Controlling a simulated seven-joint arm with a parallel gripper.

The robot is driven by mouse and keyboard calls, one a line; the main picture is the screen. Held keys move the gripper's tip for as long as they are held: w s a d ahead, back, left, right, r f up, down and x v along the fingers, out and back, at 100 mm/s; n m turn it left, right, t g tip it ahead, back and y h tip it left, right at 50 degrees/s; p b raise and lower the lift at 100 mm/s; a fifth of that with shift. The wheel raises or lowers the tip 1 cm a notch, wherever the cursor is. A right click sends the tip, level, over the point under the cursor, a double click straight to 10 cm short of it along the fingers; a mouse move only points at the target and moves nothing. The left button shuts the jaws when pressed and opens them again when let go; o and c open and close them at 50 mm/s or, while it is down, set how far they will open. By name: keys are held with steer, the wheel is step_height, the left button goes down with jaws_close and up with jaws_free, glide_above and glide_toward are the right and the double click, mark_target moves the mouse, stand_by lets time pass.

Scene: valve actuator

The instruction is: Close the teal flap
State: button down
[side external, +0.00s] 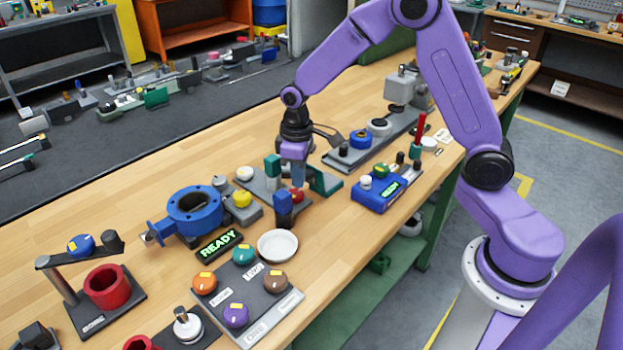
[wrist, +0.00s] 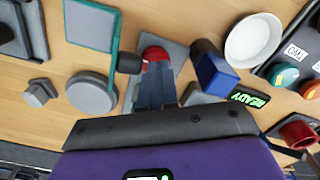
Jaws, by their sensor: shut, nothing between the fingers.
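The teal flap (wrist: 115,42) shows nearly edge-on in the wrist view, standing up along the side of a teal-rimmed grey plate (wrist: 90,22). A dark knob (wrist: 130,63) sticks out from it towards my fingers. In the side view the teal flap unit (side external: 325,181) is just right of my gripper (side external: 298,184), and the flap's exact angle is hard to tell. My gripper is shut and empty, pointing down. In the wrist view its fingertips (wrist: 158,68) are close beside the knob and over a red button (wrist: 155,53); contact cannot be told.
A blue block (side external: 284,210) and white dish (side external: 278,245) stand in front of my gripper. A blue ring valve (side external: 193,210) and yellow knob (side external: 242,198) are left. A blue box (side external: 386,190) stands right. Bare table lies between the dish and the blue box.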

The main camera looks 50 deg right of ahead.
mark_target(302, 194)
steer(key=shift+f, duration=1.5)
steer(key=shift+d, duration=0.15)
steer(key=shift+d, duration=0.35)
steer(key=shift+d+r, duration=0.1)
steer(key=shift+d, duration=4.4)
steer(key=shift+w+r, duration=0.2)
steer(key=shift+r, duration=1.6)
steer(key=shift+s+a+r, duration=0.1)
steer(key=shift+r, duration=0.7)
steer(key=shift+s+a+r, duration=0.1)
steer(key=shift+r, duration=0.7)
